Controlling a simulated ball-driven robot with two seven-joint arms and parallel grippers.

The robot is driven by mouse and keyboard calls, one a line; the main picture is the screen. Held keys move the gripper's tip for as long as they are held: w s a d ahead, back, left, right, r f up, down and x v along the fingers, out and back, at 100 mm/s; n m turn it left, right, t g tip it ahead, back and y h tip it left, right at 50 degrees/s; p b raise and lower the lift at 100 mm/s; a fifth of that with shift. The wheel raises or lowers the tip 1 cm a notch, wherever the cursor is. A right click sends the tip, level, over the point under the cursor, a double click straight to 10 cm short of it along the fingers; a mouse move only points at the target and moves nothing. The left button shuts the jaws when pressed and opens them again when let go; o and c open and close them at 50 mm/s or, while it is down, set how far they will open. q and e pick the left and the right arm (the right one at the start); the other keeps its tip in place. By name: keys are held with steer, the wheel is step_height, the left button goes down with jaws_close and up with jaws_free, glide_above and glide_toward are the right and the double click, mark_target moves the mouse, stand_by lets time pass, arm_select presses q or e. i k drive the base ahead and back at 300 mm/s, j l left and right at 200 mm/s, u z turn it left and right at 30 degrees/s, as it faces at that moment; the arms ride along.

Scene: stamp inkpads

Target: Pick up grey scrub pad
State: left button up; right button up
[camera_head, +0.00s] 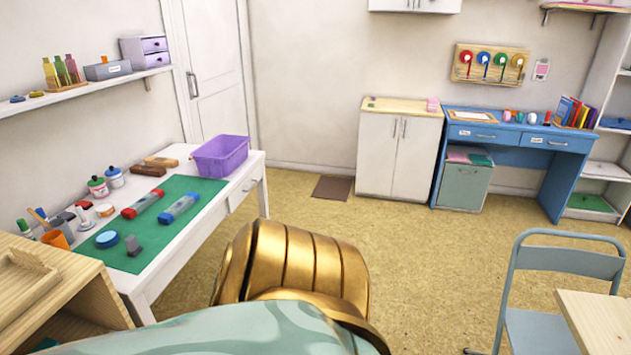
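A small dark grey block (133,245), which looks like the grey scrub pad, rests on the front part of the green mat (165,235) on the white table at the left. It stands close to a round blue tin (107,239) and nothing covers it. Neither of my grippers shows in this view.
A red-ended case (144,204) and a blue one (180,208) lie on the mat. A purple bin (221,156), brown blocks, bottles and an orange cup (55,239) crowd the white table (256,168). A wooden shelf unit (75,275) stands before it. Open floor (420,255) lies right.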

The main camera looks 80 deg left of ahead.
mark_target(131, 242)
steer(key=u, duration=3.75)
